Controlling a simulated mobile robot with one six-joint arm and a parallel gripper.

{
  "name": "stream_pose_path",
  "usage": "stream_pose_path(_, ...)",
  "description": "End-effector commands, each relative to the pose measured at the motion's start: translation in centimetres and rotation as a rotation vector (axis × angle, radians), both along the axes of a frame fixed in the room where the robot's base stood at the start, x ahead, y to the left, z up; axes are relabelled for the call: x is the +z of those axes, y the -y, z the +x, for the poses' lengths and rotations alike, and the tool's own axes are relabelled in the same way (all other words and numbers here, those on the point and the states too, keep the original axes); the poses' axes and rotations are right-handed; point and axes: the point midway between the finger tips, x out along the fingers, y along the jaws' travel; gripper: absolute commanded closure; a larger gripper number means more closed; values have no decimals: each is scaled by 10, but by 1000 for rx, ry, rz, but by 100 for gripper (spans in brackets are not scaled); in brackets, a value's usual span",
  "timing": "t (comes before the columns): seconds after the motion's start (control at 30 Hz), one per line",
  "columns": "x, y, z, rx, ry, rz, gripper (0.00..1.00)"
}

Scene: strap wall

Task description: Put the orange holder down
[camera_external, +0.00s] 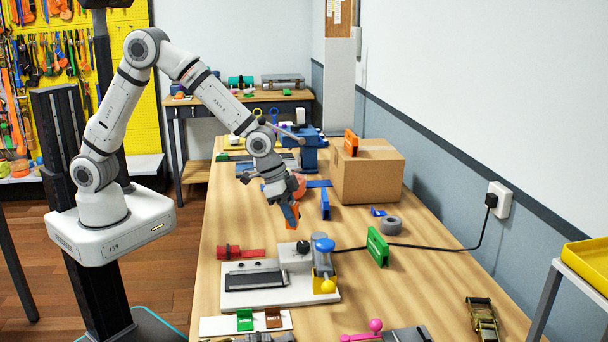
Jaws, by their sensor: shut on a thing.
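The orange holder (291,215) is in my gripper (286,205). The gripper points down and is shut on it, above the bench behind the white-based device. The fingers hide part of the holder. It looks held above the surface, though the gap under it is hard to judge. Another orange piece (351,142) stands on top of the cardboard box, apart from my gripper.
The wooden bench (420,300) carries a cardboard box (367,175), a blue upright piece (325,204), a green one (378,246), a grey tape roll (390,225) and a white-based device (280,284). A black cable runs to the wall socket. Bare wood shows left of the gripper.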

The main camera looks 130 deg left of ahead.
Motion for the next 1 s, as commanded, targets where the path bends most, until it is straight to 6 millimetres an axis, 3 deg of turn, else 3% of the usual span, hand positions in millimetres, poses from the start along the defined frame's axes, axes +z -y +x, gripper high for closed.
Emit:
stream_pose_path(0.27, -34, 0, 0, 1, -2, -1, 98)
stream_pose_path(0.63, -40, 0, 0, 0, 1, 0, 98)
stream_pose_path(0.67, -39, 0, 0, 0, 0, 0, 71)
stream_pose_path(0.9, -39, 0, 0, 0, 0, 0, 52)
stream_pose_path(1.0, -39, 0, 0, 0, 0, 0, 51)
